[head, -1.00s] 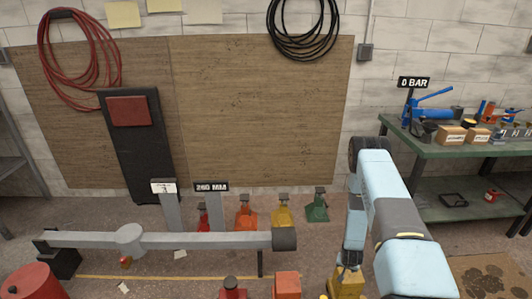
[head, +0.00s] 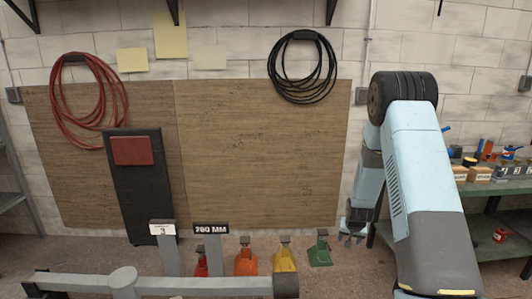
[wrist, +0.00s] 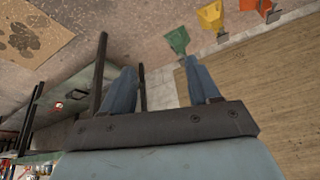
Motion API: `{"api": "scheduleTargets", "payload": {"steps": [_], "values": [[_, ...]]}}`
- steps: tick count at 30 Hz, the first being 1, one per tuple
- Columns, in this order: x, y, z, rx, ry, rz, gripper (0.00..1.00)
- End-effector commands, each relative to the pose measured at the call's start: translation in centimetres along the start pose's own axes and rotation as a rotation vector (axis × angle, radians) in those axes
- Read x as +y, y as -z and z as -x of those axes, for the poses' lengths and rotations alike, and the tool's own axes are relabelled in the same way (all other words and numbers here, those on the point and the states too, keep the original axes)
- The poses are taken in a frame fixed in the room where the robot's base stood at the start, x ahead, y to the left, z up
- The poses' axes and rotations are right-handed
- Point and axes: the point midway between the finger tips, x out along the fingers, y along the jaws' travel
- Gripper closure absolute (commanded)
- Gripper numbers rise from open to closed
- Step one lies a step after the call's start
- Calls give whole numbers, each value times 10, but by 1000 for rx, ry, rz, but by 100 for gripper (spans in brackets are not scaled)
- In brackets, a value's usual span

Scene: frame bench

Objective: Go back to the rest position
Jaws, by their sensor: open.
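My gripper (head: 351,238) hangs at the right of the head view, fingers down, in front of the wall between the wooden board and the green bench. In the wrist view my gripper (wrist: 162,88) shows two blue fingers spread wide apart. It is open and nothing is between the fingers. My arm covers part of the bench in the head view. The green jack stand (head: 320,250) stands on the floor left of the gripper and apart from it. It also shows beyond one finger in the wrist view (wrist: 178,40).
A green workbench (head: 490,188) with blue tools and small boxes stands at the right. A yellow stand (head: 284,257), an orange stand (head: 246,262) and a red stand (head: 201,264) line the floor. A grey frame beam (head: 190,286) crosses the front. A wooden board (head: 260,150) covers the wall.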

Motion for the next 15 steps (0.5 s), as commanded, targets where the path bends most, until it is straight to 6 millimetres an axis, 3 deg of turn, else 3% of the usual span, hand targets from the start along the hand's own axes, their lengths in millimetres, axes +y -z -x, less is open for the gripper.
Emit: {"api": "scheduleTargets", "payload": {"steps": [1, 6, 15], "values": [[-4, 7, 20, 7, 5, 6, 39], [-13, 18, 78, 10, 18, 26, 39], [-24, 22, 178, 16, 39, 65, 39]]}}
